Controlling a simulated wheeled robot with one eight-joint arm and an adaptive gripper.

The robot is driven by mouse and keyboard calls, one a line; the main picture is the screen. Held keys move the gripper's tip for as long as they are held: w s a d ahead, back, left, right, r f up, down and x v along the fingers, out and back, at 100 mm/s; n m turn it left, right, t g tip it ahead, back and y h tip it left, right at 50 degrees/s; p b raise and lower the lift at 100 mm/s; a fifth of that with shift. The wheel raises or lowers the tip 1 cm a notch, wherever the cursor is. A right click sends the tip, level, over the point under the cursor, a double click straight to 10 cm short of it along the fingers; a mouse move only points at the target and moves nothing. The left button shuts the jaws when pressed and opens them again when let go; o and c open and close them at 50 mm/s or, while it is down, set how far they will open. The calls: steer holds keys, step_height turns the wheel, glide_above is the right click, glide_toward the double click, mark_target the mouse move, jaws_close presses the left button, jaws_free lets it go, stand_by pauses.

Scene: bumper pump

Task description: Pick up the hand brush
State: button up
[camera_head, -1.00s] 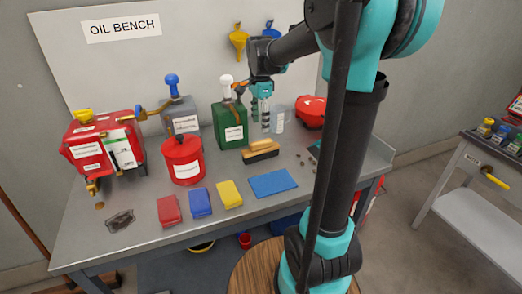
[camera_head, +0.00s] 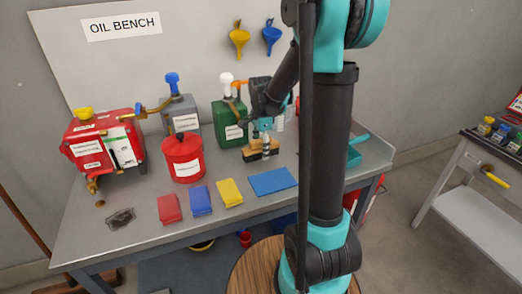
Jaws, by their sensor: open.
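The hand brush (camera_head: 250,154), with a wooden back and dark bristles, lies on the grey bench in front of the green can. My gripper (camera_head: 266,151) is lowered over its right half, pointing down with open jaws. The fingers cover part of the brush; whether they stand on both sides of it I cannot tell.
The green can (camera_head: 233,133) stands close behind the brush. A red round can (camera_head: 182,160) is to the left. A blue cloth (camera_head: 273,181) and a yellow folded cloth (camera_head: 230,192) lie in front. A teal dustpan-like item (camera_head: 354,153) is at right, partly behind my arm.

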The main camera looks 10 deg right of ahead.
steer(key=shift+f, duration=0.35)
steer(key=shift+c, duration=0.3)
jaws_close()
steer(key=shift+r, duration=0.15)
